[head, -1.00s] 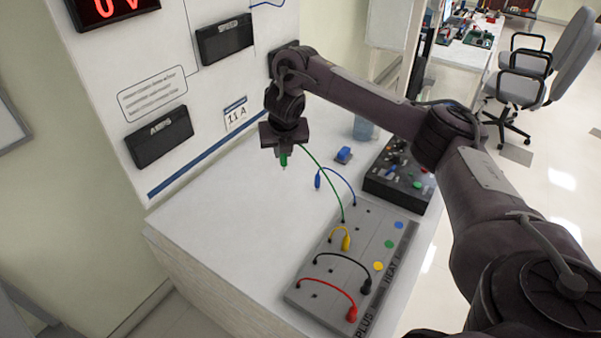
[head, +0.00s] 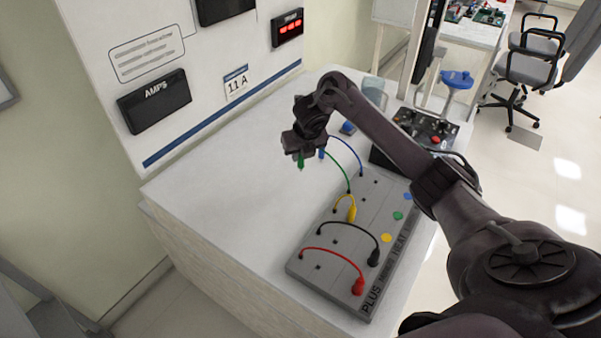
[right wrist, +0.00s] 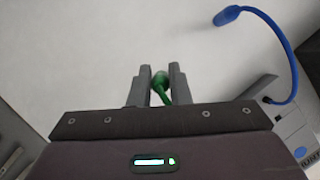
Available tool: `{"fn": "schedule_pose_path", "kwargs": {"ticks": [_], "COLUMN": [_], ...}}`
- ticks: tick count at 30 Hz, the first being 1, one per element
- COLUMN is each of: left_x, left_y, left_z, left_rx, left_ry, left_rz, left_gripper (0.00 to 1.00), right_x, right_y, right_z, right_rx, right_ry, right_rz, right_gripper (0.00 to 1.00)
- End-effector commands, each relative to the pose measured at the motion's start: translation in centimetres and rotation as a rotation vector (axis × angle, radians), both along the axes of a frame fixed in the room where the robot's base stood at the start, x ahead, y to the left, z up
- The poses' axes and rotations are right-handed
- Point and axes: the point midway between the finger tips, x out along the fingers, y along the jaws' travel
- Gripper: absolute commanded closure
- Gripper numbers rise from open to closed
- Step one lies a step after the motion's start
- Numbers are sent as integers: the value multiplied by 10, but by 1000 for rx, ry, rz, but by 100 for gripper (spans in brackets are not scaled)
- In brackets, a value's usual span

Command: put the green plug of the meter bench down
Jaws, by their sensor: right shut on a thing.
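My right gripper (head: 300,154) is shut on the green plug (head: 300,162) and holds it above the white bench top, left of the grey meter bench. In the right wrist view the green plug (right wrist: 160,82) shows between the two fingers (right wrist: 160,84). A green cord (head: 342,170) runs from it to the grey meter bench (head: 318,272). The blue plug (head: 322,154) is close behind the gripper, and it also shows in the right wrist view (right wrist: 228,15). Yellow (head: 351,212), black (head: 374,257) and red (head: 358,286) plugs sit on the meter bench. My left gripper is not in view.
The white bench top (head: 235,205) is clear left of the meter bench. A panel with an AMPS display (head: 153,101) stands along the bench's back left.

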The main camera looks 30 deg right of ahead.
Motion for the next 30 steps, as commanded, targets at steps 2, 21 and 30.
{"fn": "schedule_pose_path", "kwargs": {"ticks": [2,21,30], "left_x": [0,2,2], "left_y": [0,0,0], "left_z": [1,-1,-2], "left_rx": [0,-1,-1], "left_ry": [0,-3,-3], "left_rz": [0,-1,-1], "left_gripper": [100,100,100], "right_x": [0,1,0], "right_y": [0,0,0], "right_z": [-8,-54,-55], "right_rx": [1,0,1], "right_ry": [1,-2,-1], "right_rz": [0,0,0], "right_gripper": [100,100,61]}}
